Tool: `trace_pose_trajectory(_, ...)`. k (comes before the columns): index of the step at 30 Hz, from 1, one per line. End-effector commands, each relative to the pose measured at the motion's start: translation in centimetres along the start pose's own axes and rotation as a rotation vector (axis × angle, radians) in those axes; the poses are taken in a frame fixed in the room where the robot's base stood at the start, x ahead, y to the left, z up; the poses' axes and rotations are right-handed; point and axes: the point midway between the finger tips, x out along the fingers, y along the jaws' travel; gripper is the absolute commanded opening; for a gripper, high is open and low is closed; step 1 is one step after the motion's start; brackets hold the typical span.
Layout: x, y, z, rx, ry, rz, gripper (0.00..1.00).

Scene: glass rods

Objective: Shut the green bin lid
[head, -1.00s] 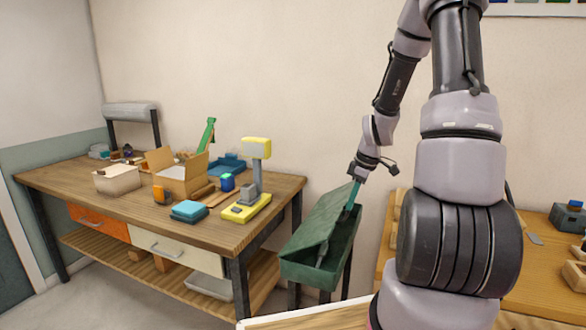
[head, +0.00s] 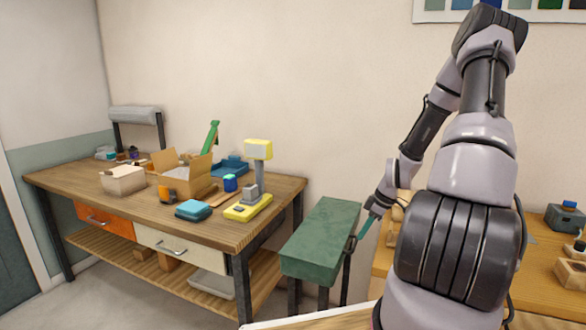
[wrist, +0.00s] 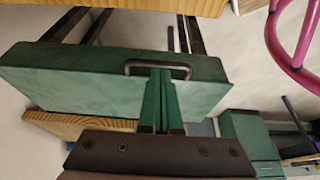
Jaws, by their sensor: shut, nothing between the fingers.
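The green bin (head: 303,268) stands on dark legs between the two benches in the head view. Its lid (head: 325,225) lies flat over the top, with no opening visible. A dark handle (head: 350,244) is on the bin's right side. My gripper (head: 361,234) is shut and empty, with its teal fingers pointing down beside the right edge of the lid. In the wrist view, the fingers (wrist: 158,78) are together in front of the handle (wrist: 187,69) on the green face. I cannot tell whether they touch it. The bin's inside is hidden.
A wooden workbench (head: 130,212) at left holds an open cardboard box (head: 183,180), a yellow-based device (head: 248,207) and a teal box (head: 193,210). Another wooden bench (head: 545,265) is at right, partly hidden by my arm. A pink ring (wrist: 282,55) shows in the wrist view.

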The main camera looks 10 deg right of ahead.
Motion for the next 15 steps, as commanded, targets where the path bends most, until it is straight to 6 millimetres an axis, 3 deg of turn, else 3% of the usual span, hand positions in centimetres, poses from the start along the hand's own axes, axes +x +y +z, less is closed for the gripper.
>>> trace_pose_trajectory(6, 2.4, 0.0, 1.5, 0.002, 0.0, -0.001, 0.0)
trace_pose_trajectory(15, 3.8, 0.0, 2.2, 0.001, 0.0, 0.0, 0.0)
